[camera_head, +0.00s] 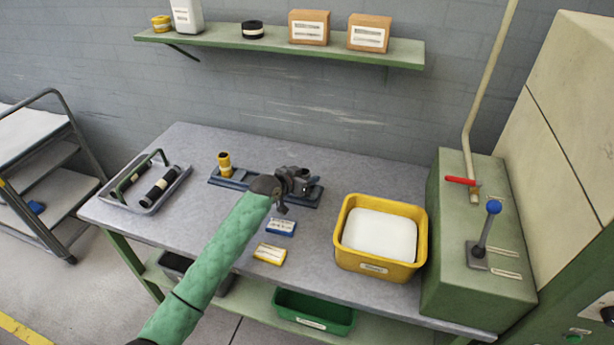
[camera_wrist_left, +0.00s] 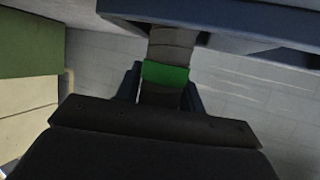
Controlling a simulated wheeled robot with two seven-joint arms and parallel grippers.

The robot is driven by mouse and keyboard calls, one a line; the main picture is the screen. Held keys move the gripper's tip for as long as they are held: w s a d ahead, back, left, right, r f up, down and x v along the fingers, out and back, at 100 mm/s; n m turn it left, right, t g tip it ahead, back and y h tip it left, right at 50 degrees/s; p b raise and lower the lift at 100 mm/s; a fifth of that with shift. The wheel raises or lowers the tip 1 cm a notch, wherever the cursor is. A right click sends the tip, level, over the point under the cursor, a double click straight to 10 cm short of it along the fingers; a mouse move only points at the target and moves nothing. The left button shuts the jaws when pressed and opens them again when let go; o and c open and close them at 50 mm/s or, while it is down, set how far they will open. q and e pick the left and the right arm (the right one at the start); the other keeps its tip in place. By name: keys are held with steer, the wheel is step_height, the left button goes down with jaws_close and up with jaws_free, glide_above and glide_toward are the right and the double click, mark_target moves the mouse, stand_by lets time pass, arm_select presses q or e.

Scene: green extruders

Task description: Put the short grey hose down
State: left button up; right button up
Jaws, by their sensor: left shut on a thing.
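The short grey hose shows in the left wrist view as a grey cylinder with a green band (camera_wrist_left: 166,73). My left gripper (camera_wrist_left: 162,88) is shut around it, one dark finger on each side. Its other end meets the edge of a dark blue surface (camera_wrist_left: 240,35); I cannot tell whether they touch. In the head view my left gripper (camera_head: 292,184) is over the right part of a long dark blue rack (camera_head: 230,182) on the table and hides the hose there. A yellow piece with a dark band (camera_head: 224,164) stands at the rack's left end. My right gripper is not in view.
A grey tray with dark banded hoses (camera_head: 178,192) is at the table's left. A blue box (camera_head: 281,227) and a yellow box (camera_head: 269,254) lie in front of the rack. A yellow bin with white contents (camera_head: 348,257) is at right, beside a green machine (camera_head: 436,250).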

arm_select(q)
steer(key=o, duration=1.1)
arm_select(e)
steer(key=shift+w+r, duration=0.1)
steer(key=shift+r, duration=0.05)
arm_select(q)
steer(key=shift+s+a, duration=0.1)
steer(key=shift+b+v, duration=1.7)
steer(key=shift+v, duration=4.25)
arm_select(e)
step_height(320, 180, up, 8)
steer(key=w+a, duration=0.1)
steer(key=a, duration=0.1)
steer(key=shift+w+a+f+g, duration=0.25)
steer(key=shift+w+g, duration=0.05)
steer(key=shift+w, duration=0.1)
arm_select(q)
steer(key=shift+r, duration=0.1)
